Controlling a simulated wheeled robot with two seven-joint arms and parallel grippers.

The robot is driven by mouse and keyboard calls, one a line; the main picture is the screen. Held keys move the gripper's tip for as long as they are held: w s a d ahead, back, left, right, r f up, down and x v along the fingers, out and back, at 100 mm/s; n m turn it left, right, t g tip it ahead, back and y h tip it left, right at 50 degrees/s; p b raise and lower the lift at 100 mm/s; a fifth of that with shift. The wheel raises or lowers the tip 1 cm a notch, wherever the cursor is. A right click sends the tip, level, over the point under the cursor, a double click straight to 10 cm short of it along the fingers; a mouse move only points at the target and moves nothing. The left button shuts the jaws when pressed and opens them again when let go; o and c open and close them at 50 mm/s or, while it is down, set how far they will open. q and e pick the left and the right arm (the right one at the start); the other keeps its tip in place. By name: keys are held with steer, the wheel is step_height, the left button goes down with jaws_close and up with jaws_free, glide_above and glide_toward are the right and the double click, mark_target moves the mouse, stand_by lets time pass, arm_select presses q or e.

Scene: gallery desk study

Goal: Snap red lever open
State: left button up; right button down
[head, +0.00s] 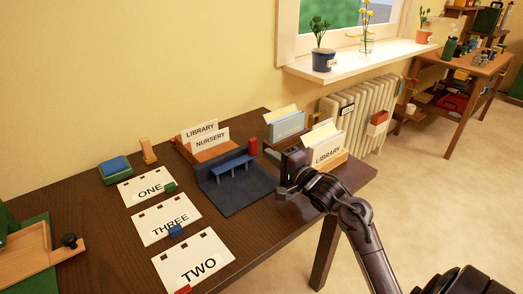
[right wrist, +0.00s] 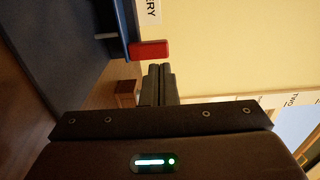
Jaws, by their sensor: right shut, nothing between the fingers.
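The red lever (head: 253,146) stands upright at the right back end of a dark blue holder (head: 245,192) on the desk. It also shows in the right wrist view (right wrist: 150,50), sticking out from the blue frame, just beyond and left of my fingertips. My right gripper (head: 290,160) is to the right of the lever and nearer the camera. In the right wrist view its fingers (right wrist: 160,75) are together and empty, with a visible gap to the lever. My left gripper is not in view.
Card boxes stand close on the right: a grey-blue one (head: 287,126) and a LIBRARY one (head: 326,150). White cards ONE (head: 150,186), THREE (head: 166,219) and TWO (head: 194,262) lie left. A wooden tray (head: 30,252) is far left. The desk's right edge is near my right arm.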

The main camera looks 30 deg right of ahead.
mark_target(255, 143)
steer(key=w, duration=0.4)
steer(key=shift+w+a, duration=0.15)
steer(key=shift+w, duration=0.15)
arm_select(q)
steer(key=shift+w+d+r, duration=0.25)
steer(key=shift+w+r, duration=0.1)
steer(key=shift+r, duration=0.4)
arm_select(e)
steer(key=shift+w, duration=0.15)
